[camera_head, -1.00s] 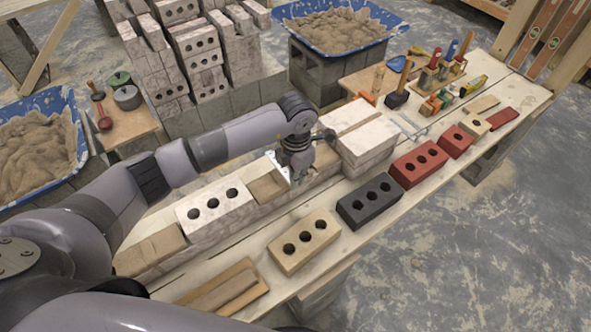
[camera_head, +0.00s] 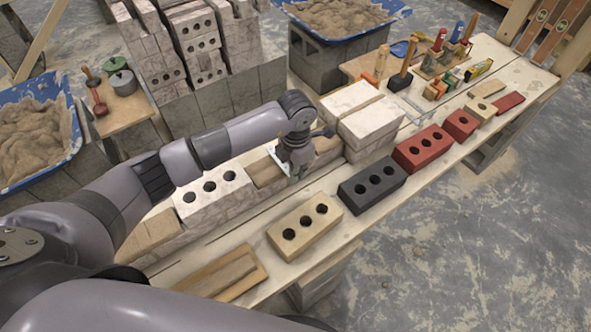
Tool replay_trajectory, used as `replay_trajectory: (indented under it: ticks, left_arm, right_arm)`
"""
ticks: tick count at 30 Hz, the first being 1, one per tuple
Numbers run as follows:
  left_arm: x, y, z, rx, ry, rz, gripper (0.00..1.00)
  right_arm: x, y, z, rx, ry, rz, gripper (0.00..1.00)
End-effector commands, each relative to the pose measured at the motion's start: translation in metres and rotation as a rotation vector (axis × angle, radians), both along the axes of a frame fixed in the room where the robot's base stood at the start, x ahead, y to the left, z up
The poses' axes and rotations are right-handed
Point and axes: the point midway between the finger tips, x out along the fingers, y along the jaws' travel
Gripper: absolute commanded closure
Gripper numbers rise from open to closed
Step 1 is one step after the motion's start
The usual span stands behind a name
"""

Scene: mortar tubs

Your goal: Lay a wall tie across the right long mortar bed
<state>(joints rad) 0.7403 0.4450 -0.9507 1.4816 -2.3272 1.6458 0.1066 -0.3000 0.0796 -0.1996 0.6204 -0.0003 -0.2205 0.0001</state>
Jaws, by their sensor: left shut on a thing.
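My left gripper (camera_head: 296,174) points down over the front edge of the low brick wall. It is shut on a thin, pale metal piece (camera_head: 279,160), taken to be the wall tie, mostly hidden by the gripper. The right long mortar bed (camera_head: 263,174) is a tan strip on the wall, between the white three-hole brick (camera_head: 212,193) and the pale block stack (camera_head: 366,122). The gripper covers part of it. Whether the tie touches the mortar cannot be told. Another tan bed (camera_head: 150,232) lies left of the white brick. My right gripper is out of view.
A tan brick (camera_head: 304,222), a charcoal brick (camera_head: 372,185) and a red brick (camera_head: 424,149) line the bench front. Thin metal rods (camera_head: 406,108) lie behind the block stack. Tools (camera_head: 440,65) stand at the far end. A mortar tub (camera_head: 38,135) is at left.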

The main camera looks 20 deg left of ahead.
Motion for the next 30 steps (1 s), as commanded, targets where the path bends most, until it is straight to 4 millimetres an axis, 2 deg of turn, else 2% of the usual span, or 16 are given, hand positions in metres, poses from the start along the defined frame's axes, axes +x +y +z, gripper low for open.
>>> replay_trajectory:
  ticks: [13, 14, 24, 30]
  left_arm:
    - [0.0000, -0.0001, -0.0041, 0.000, 0.000, -0.001, 1.00]
    - [0.0001, -0.0002, -0.0039, 0.000, 0.000, -0.001, 0.91]
    - [0.0000, -0.0001, -0.0035, 0.000, 0.000, -0.001, 0.68]
    - [0.0000, 0.0000, -0.0036, 0.000, 0.000, 0.000, 0.68]
  right_arm:
    - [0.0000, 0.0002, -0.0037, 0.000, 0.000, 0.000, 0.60]
    - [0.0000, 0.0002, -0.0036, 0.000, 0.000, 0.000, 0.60]
    - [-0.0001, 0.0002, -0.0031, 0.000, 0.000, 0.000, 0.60]
    - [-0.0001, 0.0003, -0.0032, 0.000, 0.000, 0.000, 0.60]
